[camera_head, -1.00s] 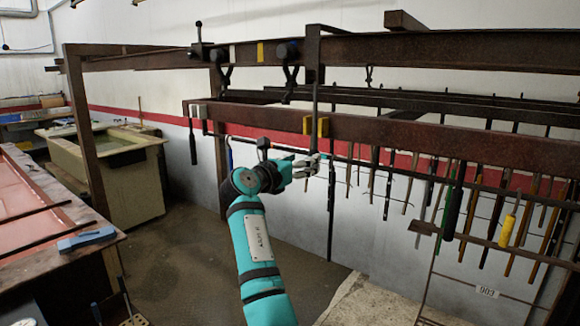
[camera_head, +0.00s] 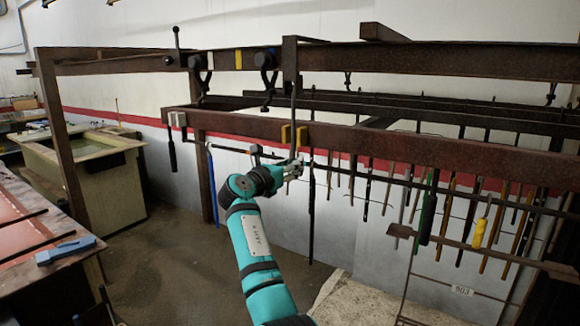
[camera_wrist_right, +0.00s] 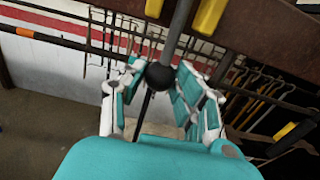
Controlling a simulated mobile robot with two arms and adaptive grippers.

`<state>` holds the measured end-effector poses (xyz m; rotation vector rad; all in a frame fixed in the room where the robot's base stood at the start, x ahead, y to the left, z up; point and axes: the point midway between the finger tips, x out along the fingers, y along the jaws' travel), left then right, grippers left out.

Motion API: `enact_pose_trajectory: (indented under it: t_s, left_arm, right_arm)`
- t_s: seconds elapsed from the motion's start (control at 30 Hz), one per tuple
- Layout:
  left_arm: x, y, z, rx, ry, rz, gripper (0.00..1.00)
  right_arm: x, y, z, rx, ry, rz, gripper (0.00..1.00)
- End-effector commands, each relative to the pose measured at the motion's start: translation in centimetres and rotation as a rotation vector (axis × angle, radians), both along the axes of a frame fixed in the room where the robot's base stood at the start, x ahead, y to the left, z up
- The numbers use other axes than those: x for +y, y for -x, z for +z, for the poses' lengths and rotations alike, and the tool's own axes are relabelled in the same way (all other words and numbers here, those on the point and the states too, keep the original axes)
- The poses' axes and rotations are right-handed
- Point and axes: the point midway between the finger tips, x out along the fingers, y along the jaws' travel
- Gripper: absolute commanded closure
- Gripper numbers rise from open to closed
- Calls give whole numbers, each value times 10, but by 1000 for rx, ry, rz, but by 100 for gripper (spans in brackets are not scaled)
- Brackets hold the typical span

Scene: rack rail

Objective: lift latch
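The latch appears as a thin grey rod (camera_head: 293,105) hanging from the upper rack beam, passing between yellow blocks. Its black ball end (camera_wrist_right: 160,76) shows in the right wrist view. My right gripper (camera_head: 292,170) is at the rod's lower end, below the rusty beam. In the right wrist view its two fingers (camera_wrist_right: 160,70) are spread on either side of the ball, tips close to it. The fingers look open; whether a tip touches the ball is unclear. My left gripper is not in view.
A rusty beam (camera_head: 400,148) crosses just above my right gripper. Several hanging tools (camera_head: 500,215) line the rail to the right. A yellow block (camera_head: 301,136) sits beside the rod. A bench with a blue tool (camera_head: 66,250) and a tank (camera_head: 90,180) stand left.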

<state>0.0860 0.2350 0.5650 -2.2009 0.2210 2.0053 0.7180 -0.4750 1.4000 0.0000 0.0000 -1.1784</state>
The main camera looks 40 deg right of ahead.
Motion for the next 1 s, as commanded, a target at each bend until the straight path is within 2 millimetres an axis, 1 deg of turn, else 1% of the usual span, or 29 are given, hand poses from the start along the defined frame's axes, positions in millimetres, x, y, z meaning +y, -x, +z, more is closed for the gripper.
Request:
enact_pose_trajectory:
  t_s: [0.03,0.1,0.13,0.5,0.8,1.0]
  left_arm:
    - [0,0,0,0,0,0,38]
    - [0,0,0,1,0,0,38]
    - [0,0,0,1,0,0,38]
    - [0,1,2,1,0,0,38]
    - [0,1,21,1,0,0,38]
    - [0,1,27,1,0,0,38]
  right_arm:
    - [0,0,0,0,0,0,76]
    - [0,0,0,0,0,0,86]
    - [0,0,0,0,0,0,87]
    - [2,1,1,0,0,0,87]
    - [29,11,6,1,-1,1,87]
    - [40,16,5,1,0,1,87]
